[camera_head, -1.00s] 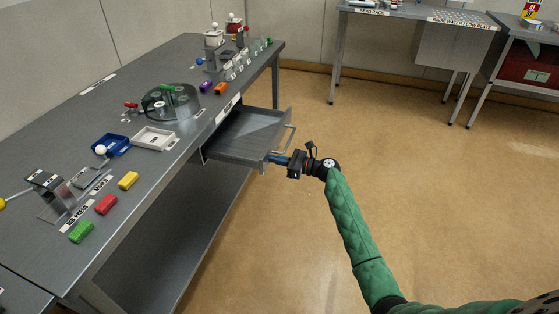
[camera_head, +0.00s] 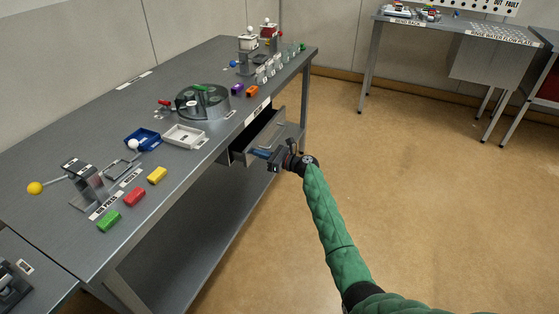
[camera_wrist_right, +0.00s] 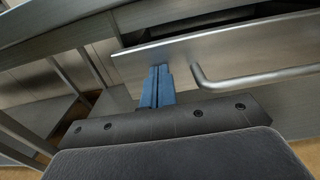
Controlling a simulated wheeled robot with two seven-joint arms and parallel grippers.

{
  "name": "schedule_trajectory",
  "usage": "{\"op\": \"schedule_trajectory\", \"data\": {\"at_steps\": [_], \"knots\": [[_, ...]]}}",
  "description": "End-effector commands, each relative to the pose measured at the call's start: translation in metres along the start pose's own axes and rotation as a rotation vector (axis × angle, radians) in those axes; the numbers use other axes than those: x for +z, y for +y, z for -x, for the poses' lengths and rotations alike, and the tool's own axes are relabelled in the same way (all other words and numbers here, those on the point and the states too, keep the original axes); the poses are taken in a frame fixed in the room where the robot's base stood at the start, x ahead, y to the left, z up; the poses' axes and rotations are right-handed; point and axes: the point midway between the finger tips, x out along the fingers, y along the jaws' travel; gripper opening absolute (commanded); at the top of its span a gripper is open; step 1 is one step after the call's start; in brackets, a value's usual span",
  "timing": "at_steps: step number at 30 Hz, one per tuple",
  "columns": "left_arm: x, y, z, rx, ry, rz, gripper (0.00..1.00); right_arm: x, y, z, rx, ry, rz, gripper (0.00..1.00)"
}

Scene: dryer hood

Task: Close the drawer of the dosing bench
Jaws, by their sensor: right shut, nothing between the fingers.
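The grey metal drawer (camera_head: 268,133) of the dosing bench (camera_head: 150,226) stands partly open, out from under the bench top. Its front panel (camera_wrist_right: 185,52) and bar handle (camera_wrist_right: 255,77) show in the right wrist view. My right gripper (camera_head: 258,153) is at the drawer front with its blue fingers together. In the right wrist view the shut fingers (camera_wrist_right: 158,84) point at the front panel, beside the left end of the handle, and appear to touch the panel. Nothing is held. My left gripper is not in view.
On the bench top are a glass-covered round device (camera_head: 203,102), a blue tray (camera_head: 142,140), a white tray (camera_head: 184,137) and green, red and yellow blocks (camera_head: 134,197). The floor (camera_head: 420,200) right of the bench is clear. Another table (camera_head: 450,30) stands at the back.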

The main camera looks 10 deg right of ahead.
Motion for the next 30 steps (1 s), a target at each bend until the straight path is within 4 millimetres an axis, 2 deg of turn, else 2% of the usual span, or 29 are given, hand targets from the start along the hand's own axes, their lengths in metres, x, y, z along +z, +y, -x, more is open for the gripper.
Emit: {"op": "schedule_trajectory", "data": {"at_steps": [1,3,10,16,30], "knots": [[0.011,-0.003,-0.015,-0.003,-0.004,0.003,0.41,-0.001,0.000,-0.014,0.002,-0.002,-0.001,0.00],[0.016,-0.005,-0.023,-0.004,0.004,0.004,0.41,-0.001,0.001,-0.027,0.002,-0.002,-0.001,0.00],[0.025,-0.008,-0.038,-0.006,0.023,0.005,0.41,-0.001,0.000,-0.055,0.001,0.000,0.000,0.00],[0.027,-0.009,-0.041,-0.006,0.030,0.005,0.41,0.001,0.000,-0.062,0.000,-0.001,0.001,0.00],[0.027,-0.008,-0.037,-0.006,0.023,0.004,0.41,0.006,0.001,-0.064,-0.001,-0.005,0.003,0.00]]}}
